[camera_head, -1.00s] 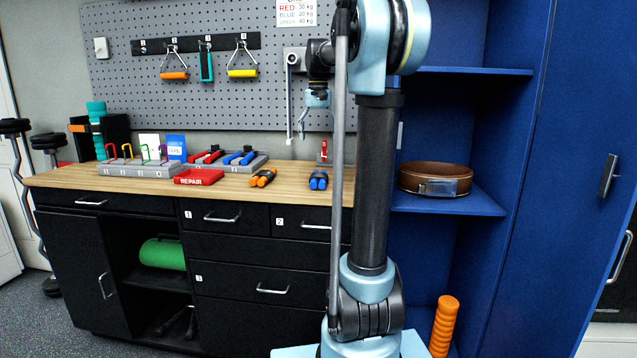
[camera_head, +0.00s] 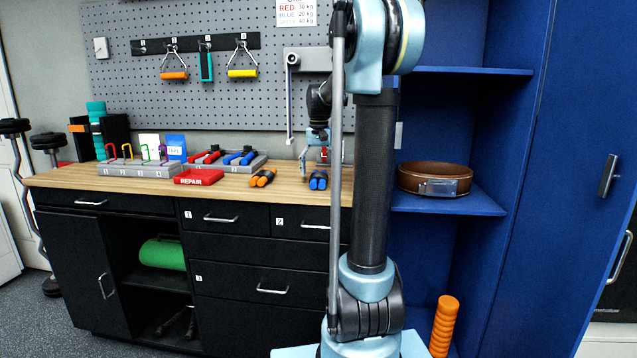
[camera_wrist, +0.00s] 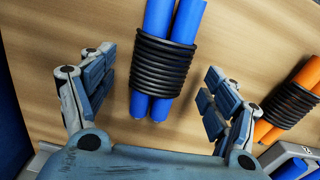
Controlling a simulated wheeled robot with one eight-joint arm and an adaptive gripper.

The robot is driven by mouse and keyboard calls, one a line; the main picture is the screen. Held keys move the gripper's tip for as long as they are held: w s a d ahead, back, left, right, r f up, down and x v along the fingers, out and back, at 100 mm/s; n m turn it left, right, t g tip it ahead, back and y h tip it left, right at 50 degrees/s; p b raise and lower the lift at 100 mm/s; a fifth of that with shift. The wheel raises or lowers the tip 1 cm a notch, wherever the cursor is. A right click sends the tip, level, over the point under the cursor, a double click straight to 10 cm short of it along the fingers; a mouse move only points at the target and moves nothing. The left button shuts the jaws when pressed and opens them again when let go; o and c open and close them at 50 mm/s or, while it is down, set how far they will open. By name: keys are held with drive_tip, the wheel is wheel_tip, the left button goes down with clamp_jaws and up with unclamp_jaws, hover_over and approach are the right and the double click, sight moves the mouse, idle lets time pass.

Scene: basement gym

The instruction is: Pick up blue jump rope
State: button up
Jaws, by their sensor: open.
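The blue jump rope (camera_head: 318,180) lies on the wooden counter near its front edge. It has two blue handles side by side with a black cord coiled around them. My gripper (camera_head: 314,160) is just above it, partly hidden by my arm in the head view. In the wrist view my gripper (camera_wrist: 157,88) is open and empty. Its fingers are spread on both sides of the blue jump rope (camera_wrist: 163,65), with the coil and handle ends between them. I cannot tell whether any finger touches it.
An orange-handled jump rope (camera_head: 262,177) lies close beside it; in the wrist view it is at the right edge (camera_wrist: 290,102). A grey tray (camera_head: 262,160) with blue-handled items and a red REPAIR tray (camera_head: 199,177) stand on the counter. A pegboard (camera_head: 270,75) rises behind.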

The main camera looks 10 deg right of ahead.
drive_tip(key=shift+f, duration=1.1)
drive_tip(key=c, duration=1.3)
